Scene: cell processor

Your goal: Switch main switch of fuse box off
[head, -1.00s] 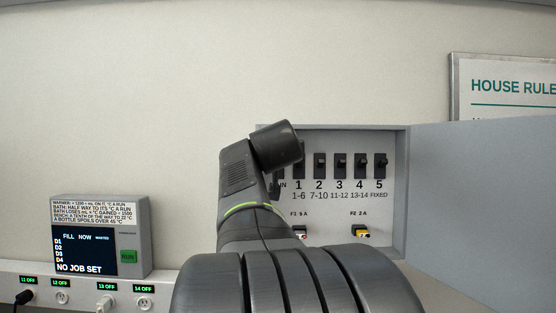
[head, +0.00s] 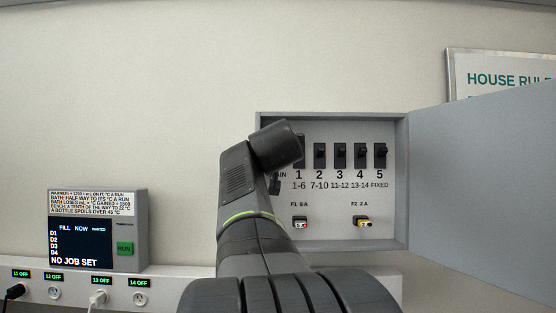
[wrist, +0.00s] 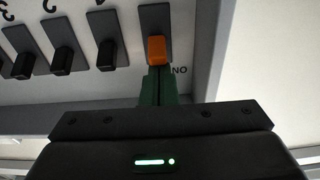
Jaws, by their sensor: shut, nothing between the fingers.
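The open grey fuse box (head: 330,119) hangs on the wall in the head view, with black switches (head: 340,155) numbered 1 to 5. My arm hides its left part, including the main switch. In the wrist view, which shows the panel upside down, the main switch is an orange lever (wrist: 156,50) on a black plate. It points toward the picture's bottom, by the letters ON. My gripper (wrist: 155,78) is shut and empty, its green fingers just below the lever. I cannot tell whether they touch it. In the head view my gripper is hidden.
The fuse box door (head: 480,180) stands open to the right. Black breaker levers (wrist: 60,60) sit close to the main switch in the wrist view. A display unit (head: 98,230) and a socket strip (head: 180,283) are at lower left.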

